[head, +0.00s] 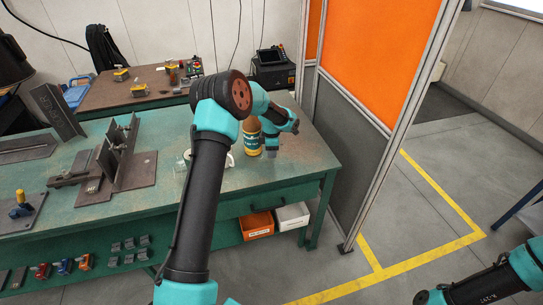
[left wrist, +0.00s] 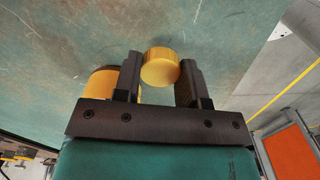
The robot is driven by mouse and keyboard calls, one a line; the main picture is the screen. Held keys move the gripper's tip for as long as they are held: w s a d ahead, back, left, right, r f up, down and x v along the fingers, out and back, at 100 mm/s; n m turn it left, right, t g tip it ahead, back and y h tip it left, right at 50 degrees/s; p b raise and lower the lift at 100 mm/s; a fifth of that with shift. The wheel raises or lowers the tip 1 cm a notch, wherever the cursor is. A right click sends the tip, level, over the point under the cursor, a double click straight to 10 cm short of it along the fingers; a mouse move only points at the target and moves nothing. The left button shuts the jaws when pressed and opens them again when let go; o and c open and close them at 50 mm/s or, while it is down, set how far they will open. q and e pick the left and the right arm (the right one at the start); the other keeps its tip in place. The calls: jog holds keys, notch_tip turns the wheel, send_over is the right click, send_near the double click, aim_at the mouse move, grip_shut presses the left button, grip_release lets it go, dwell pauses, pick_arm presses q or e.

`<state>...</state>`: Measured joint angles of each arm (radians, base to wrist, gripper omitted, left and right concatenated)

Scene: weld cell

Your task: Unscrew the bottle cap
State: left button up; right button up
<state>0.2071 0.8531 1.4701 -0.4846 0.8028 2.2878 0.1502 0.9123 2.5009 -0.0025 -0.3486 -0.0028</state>
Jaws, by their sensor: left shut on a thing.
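A bottle (head: 252,138) with a yellow body and green label stands upright on the green workbench (head: 312,160), its top hidden behind my left arm. My left gripper (head: 271,155) is just right of it, pointing down at the bench. In the left wrist view, a round yellow cap (left wrist: 160,70) sits between the two fingers, which are shut on it. Part of the yellow bottle (left wrist: 96,88) shows left of the fingers, apart from the cap. My right arm enters at the lower right of the head view; its gripper is out of view.
A white round item (head: 229,160) lies left of the bottle. Steel fixtures (head: 120,160) fill the bench's left part. An orange-and-grey screen (head: 372,60) stands right of the bench. Orange (head: 257,224) and white (head: 291,216) bins hang below. The bench's right end is clear.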

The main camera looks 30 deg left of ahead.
aim_at(271, 160)
pick_arm(q)
jog(key=shift+f, duration=1.35)
jog(key=shift+f, duration=0.1)
jog(key=o, duration=1)
notch_tip(271, 160, up, 12)
jog(key=shift+r, duration=0.15)
